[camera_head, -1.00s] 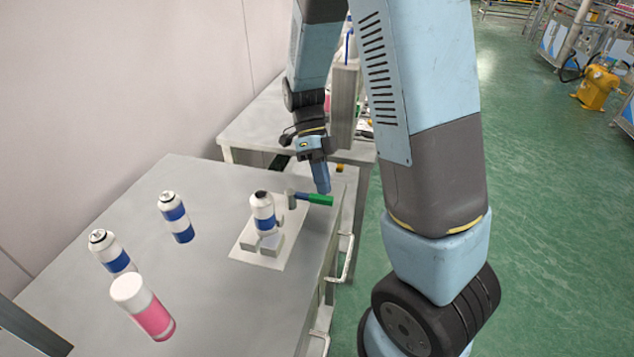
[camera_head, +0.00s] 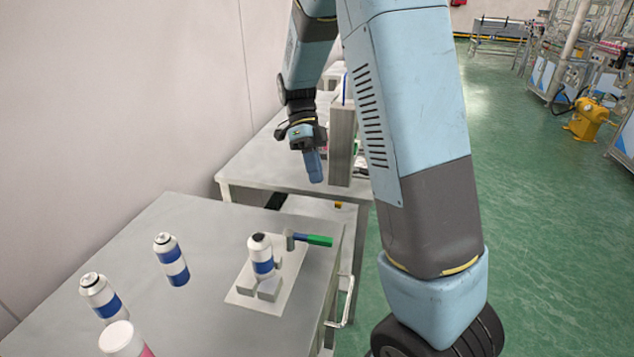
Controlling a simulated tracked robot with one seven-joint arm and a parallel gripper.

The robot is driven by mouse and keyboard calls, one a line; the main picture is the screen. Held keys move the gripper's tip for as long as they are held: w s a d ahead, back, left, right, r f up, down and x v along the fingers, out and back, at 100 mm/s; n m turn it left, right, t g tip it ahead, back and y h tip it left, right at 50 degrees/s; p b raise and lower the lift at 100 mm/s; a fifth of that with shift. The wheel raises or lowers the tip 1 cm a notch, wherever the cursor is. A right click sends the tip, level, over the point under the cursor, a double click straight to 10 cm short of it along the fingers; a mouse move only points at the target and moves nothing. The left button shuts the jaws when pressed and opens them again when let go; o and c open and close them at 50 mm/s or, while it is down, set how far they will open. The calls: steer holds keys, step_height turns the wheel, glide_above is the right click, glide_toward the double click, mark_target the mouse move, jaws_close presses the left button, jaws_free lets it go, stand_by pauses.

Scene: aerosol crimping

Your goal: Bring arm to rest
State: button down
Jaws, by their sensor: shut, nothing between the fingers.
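My gripper (camera_head: 314,172) is shut and empty. It hangs pointing down above the far end of the near table (camera_head: 200,262), close to the gap before the second table. My arm (camera_head: 415,130) rises on the right of the view and bends over to the gripper. A white and blue can (camera_head: 262,258) stands in a grey holder on a light plate (camera_head: 243,292) on the near table. A hammer-like tool with a green handle (camera_head: 319,240) lies beside the can, below and apart from my gripper.
Two more white and blue cans (camera_head: 171,262) (camera_head: 101,295) stand at the left of the near table. A white and pink can (camera_head: 122,340) is cut off at the bottom edge. A grey upright block (camera_head: 342,143) stands by the second table (camera_head: 240,165). Green floor (camera_head: 540,230) is open at right.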

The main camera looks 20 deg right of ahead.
stand_by(0.3)
steer(key=s+d+r+n+t, duration=0.2)
steer(key=s+r+n+t, duration=0.4)
steer(key=s+n, duration=0.3)
steer(key=s+d+r+n+t, duration=0.2)
steer(key=s+r+n+t, duration=0.5)
steer(key=n, duration=1)
steer(key=shift+s+d+r+y, duration=0.3)
steer(key=shift+s+r, duration=0.55)
steer(key=shift+s, duration=0.85)
